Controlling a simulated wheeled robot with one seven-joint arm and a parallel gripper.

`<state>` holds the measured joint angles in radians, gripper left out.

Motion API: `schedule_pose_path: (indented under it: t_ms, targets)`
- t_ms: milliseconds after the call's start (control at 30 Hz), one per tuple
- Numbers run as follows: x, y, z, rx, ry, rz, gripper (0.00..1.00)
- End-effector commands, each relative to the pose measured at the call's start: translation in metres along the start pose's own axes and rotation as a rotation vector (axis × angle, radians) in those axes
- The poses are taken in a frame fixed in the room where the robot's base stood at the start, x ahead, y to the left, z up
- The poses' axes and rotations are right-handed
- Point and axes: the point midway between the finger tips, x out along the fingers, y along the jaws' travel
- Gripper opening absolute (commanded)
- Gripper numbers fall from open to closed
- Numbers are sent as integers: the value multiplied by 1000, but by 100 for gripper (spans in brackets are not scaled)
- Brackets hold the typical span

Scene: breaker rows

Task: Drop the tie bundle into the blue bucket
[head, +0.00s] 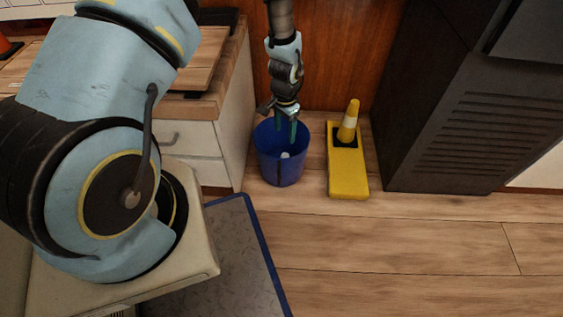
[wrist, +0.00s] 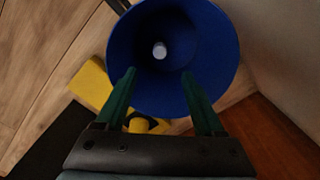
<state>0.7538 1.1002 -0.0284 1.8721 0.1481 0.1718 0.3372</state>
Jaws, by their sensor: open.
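The blue bucket (head: 281,167) stands on the wooden floor between the drawer cabinet and a yellow block. My gripper (head: 285,138) points down over the bucket's mouth, its green fingers spread apart with nothing between them. The wrist view shows the bucket (wrist: 222,50) just beyond the open fingertips (wrist: 160,75). A small pale round thing, which I take to be the tie bundle (wrist: 160,51), lies inside the bucket near its bottom. It also shows as a whitish spot in the head view (head: 285,155). Its details are too small to tell.
A yellow block with a cone-like post (head: 347,175) stands right of the bucket. A dark vented cabinet (head: 455,125) stands farther right. The drawer cabinet (head: 196,138) is on the left. A blue-edged grey mat (head: 235,255) lies in front. Floor at front right is clear.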

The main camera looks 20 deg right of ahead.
Motion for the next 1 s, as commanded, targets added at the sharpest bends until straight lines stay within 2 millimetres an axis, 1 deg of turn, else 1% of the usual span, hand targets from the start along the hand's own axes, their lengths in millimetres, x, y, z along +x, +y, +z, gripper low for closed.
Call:
schedule_pose_path:
  t_ms: [33,200,300,400,567,1000]
  targets:
    - [-16,0,-1,0,3,-1,70]
    - [-48,0,0,-1,1,-1,70]
    - [-63,0,0,-1,2,-1,70]
    - [-72,0,0,0,1,0,70]
    - [-77,0,0,0,0,1,70]
    - [-77,0,0,0,0,0,70]
